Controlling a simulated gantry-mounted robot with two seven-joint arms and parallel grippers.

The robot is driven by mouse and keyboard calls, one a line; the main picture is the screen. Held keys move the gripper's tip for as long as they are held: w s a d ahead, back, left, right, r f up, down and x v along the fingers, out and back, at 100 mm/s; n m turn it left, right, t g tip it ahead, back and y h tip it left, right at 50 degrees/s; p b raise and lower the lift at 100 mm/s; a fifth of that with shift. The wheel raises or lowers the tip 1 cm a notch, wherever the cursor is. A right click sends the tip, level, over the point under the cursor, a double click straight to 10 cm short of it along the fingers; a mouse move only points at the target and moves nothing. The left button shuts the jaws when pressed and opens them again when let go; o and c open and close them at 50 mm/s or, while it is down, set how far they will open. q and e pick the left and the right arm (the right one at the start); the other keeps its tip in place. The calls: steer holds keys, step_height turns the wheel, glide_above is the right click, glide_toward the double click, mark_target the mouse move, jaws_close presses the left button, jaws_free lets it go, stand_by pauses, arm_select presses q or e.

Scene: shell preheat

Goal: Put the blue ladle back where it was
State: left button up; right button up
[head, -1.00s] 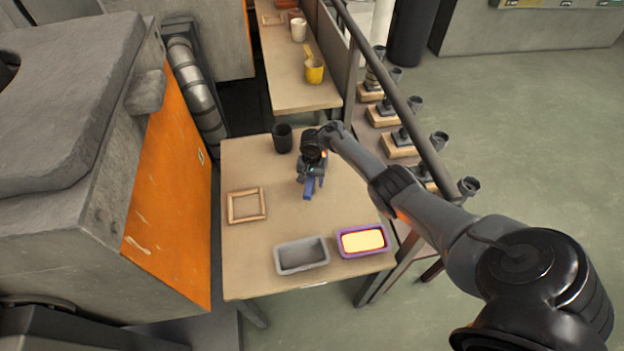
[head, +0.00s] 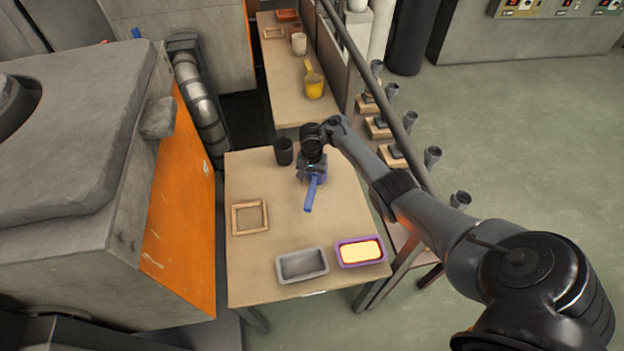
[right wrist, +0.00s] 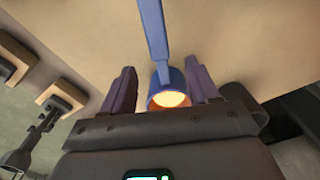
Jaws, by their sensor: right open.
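The blue ladle (head: 310,196) is on the near table, below my right gripper (head: 311,174). Its handle points toward the front of the table; its cup is mostly hidden by the gripper in the head view. In the right wrist view the ladle's cup (right wrist: 158,92) holds something glowing yellow-orange. My right gripper (right wrist: 161,72) is open, with one finger on each side of the cup and a gap visible on both sides. My left gripper is out of view.
The table (head: 270,265) also bears a dark cup (head: 283,152), an empty wooden frame (head: 251,233), a grey tray (head: 304,279) and a purple tray (head: 361,266) with glowing contents. The orange-sided furnace (head: 182,205) stands close on the left. A yellow ladle (head: 314,88) is on the far table.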

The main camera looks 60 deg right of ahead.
mark_target(310, 198)
step_height(310, 198, up, 2)
steer(key=shift+p, duration=0.35)
steer(key=shift+a, duration=0.1)
steer(key=shift+s+a+f+n+h, duration=0.15)
steer(key=shift+f+n+h, duration=0.15)
steer(key=shift+n, duration=0.2)
steer(key=a+f+n, duration=0.1)
steer(key=s+a+f+n+h, duration=0.1)
steer(key=a, duration=0.1)
steer(key=s+a+f+n, duration=0.1)
steer(key=a+n, duration=0.1)
steer(key=shift+f+h, duration=0.2)
steer(key=shift+h, duration=0.2)
steer(key=s+a+n+t, duration=0.2)
steer(key=s+a+n, duration=0.35)
steer(key=a, duration=0.65)
steer(key=s+a+r+n+y, duration=0.1)
steer(key=s+a+r+n, duration=0.1)
steer(key=s+a+r, duration=0.4)
steer(key=s+a+r+n+t+y, duration=0.1)
steer(key=s+a+r+n, duration=0.2)
steer(key=s+a+r, duration=0.3)
steer(key=s+a, duration=0.2)
steer(key=s, duration=0.2)
steer(key=shift+s+a+y, duration=0.25)
steer(key=shift+a+y, duration=0.1)
steer(key=shift+y, duration=0.05)
